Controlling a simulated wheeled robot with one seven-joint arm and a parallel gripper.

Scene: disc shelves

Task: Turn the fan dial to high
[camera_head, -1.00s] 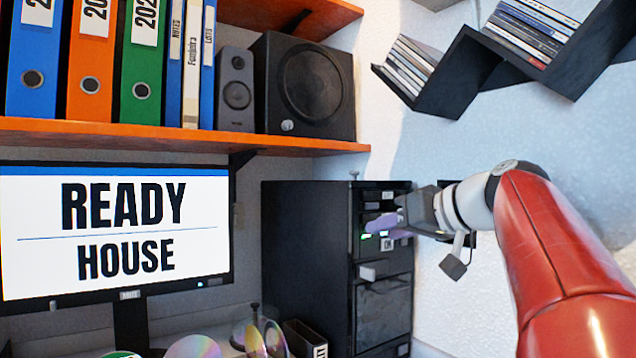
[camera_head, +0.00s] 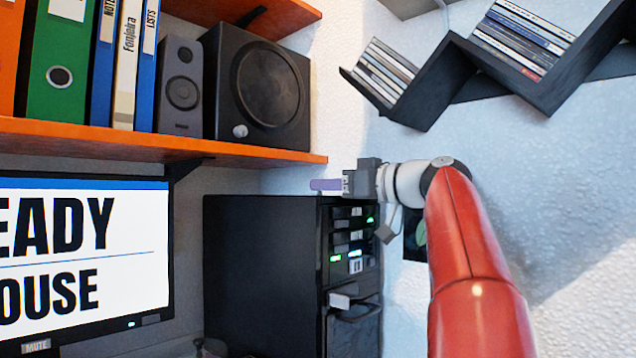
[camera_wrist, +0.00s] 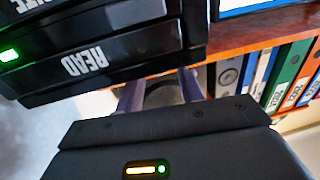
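I cannot make out a thing that is clearly the fan dial. A black tower cabinet (camera_head: 262,275) stands beside the monitor, with small lit switches (camera_head: 350,240) on its front. My gripper (camera_head: 325,184) is at the height of the cabinet's top front edge, its purple fingers pointing left. In the wrist view the two purple fingers (camera_wrist: 160,90) stand apart, with a dark, partly hidden shape behind the gap. No held thing shows. The wrist view also shows the cabinet's black front (camera_wrist: 110,50), with a green light and a "READ" label.
A black speaker (camera_head: 258,85) with a small pale knob (camera_head: 240,131) stands on the orange shelf (camera_head: 150,140), beside a smaller speaker (camera_head: 180,85) and binders. A monitor (camera_head: 85,255) is at lower left. Black zigzag disc shelves (camera_head: 490,65) hang at upper right.

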